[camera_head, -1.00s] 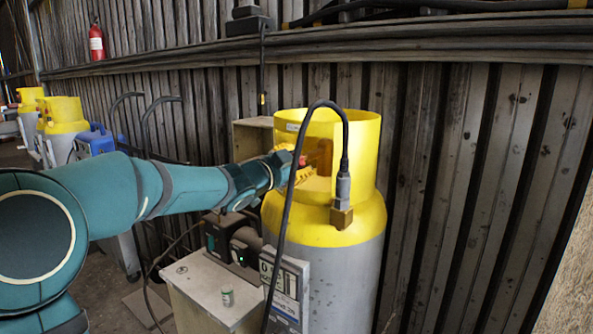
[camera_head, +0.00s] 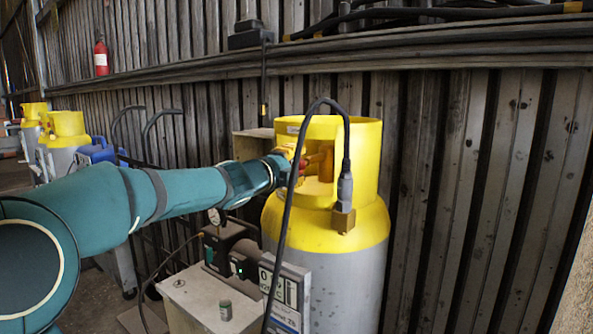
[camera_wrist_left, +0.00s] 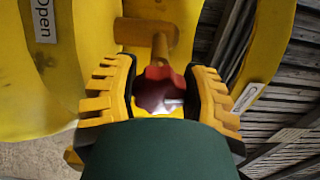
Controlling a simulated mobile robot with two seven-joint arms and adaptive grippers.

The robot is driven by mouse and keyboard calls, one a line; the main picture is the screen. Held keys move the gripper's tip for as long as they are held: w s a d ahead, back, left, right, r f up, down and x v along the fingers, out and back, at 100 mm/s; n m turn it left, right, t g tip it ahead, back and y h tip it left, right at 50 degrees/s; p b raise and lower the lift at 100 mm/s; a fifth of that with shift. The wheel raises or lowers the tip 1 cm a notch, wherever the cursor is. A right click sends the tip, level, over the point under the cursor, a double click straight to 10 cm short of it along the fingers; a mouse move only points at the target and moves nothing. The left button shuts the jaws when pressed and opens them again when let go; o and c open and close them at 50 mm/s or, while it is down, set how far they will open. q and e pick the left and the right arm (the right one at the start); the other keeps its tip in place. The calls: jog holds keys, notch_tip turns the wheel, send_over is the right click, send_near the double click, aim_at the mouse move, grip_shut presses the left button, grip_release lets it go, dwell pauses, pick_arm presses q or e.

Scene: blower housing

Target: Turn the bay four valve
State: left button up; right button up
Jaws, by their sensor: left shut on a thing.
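The gas cylinder has a grey body (camera_head: 338,285) and a yellow top with a tall yellow collar (camera_head: 362,150). My left gripper (camera_head: 298,165) reaches into the collar opening from the left. In the left wrist view, a red valve knob (camera_wrist_left: 155,92) sits between the yellow fingers of my left gripper (camera_wrist_left: 160,95), which is shut on it. A brass-yellow valve stem and body (camera_wrist_left: 147,33) lie beyond the knob. An "Open" label (camera_wrist_left: 43,22) is on the collar at left and another label (camera_wrist_left: 248,97), partly readable, at right. My right gripper is not in view.
A black hose (camera_head: 284,215) arches in front of the cylinder. A corrugated wall (camera_head: 450,190) is close behind. More yellow-topped cylinders (camera_head: 66,125) stand at far left.

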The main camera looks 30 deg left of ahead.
pick_arm(q)
jog(key=shift+m, duration=0.8)
jog(key=o, duration=1.2)
jog(key=shift+r, duration=0.1)
